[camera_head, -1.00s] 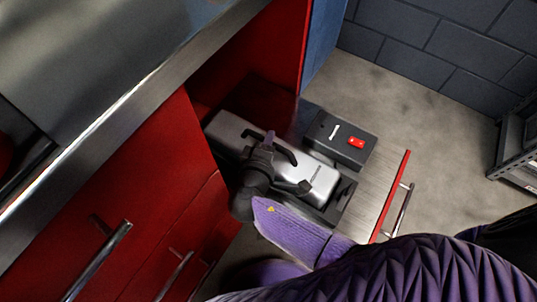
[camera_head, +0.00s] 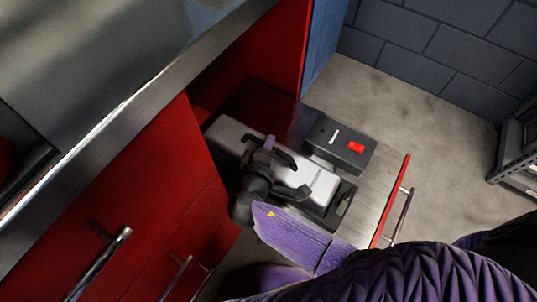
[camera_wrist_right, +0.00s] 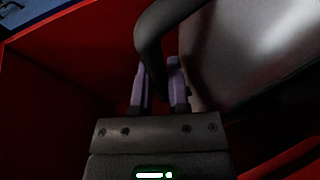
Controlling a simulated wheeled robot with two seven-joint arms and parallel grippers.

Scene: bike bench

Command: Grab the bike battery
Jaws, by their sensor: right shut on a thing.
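The bike battery (camera_head: 315,181) is a long silver case with a dark base, lying in the open drawer in the head view. My right gripper (camera_head: 269,146) is over its middle. In the right wrist view, the purple fingers of my right gripper (camera_wrist_right: 160,82) are closed around a black curved handle (camera_wrist_right: 152,45), beside the silver battery case (camera_wrist_right: 250,50). The gripper hides part of the battery's middle in the head view. I cannot tell whether the battery is clear of the drawer floor. My left gripper is not in view.
A black box (camera_head: 341,146) with a red switch sits in the drawer beside the battery. The drawer (camera_head: 375,185) has a red front and a metal handle. The red cabinet (camera_head: 130,195) and steel worktop (camera_head: 110,100) are at left. A dark shelf (camera_head: 518,150) stands at right.

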